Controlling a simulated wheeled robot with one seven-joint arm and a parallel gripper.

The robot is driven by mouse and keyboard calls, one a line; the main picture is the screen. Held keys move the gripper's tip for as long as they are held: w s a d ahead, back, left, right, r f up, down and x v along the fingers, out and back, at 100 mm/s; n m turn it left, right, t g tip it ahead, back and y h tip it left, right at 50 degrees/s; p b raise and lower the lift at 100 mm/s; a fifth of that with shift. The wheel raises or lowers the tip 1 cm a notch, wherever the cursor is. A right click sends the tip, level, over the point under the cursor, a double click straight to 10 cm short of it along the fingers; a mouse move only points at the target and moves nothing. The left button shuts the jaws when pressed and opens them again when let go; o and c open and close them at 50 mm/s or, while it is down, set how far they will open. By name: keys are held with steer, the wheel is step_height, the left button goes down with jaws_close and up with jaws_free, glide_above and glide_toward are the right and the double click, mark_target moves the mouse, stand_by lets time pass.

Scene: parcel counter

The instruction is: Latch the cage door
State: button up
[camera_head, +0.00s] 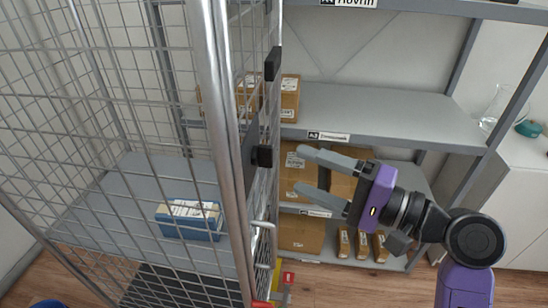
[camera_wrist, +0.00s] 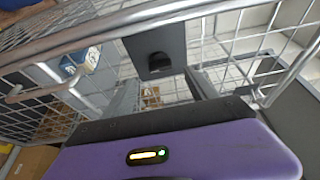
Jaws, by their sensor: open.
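The wire cage (camera_head: 228,150) fills the left of the head view. Its door (camera_head: 270,185) seems to be the mesh panel seen nearly edge-on behind the thick front post; I cannot tell whether it is fully closed. A dark plate with a black knob (camera_head: 262,156) sits at mid-height, and another black block (camera_head: 272,63) is higher up.
A blue box (camera_head: 188,220) with labels lies on the cage's inner shelf. A grey shelf rack (camera_head: 385,110) with several brown cartons (camera_head: 300,232) stands behind my gripper. A silver handle (camera_head: 263,224) and red and yellow parts (camera_head: 277,278) are low on the cage.

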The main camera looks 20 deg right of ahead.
mark_target(272, 160)
steer(key=p+x, duration=0.1)
steer(key=x, duration=0.6)
steer(key=shift+w+a, duration=0.15)
steer(key=shift+w, duration=0.1)
steer(key=shift+c, duration=0.2)
steer(key=c, duration=1.4)
steer(key=shift+o, duration=0.2)
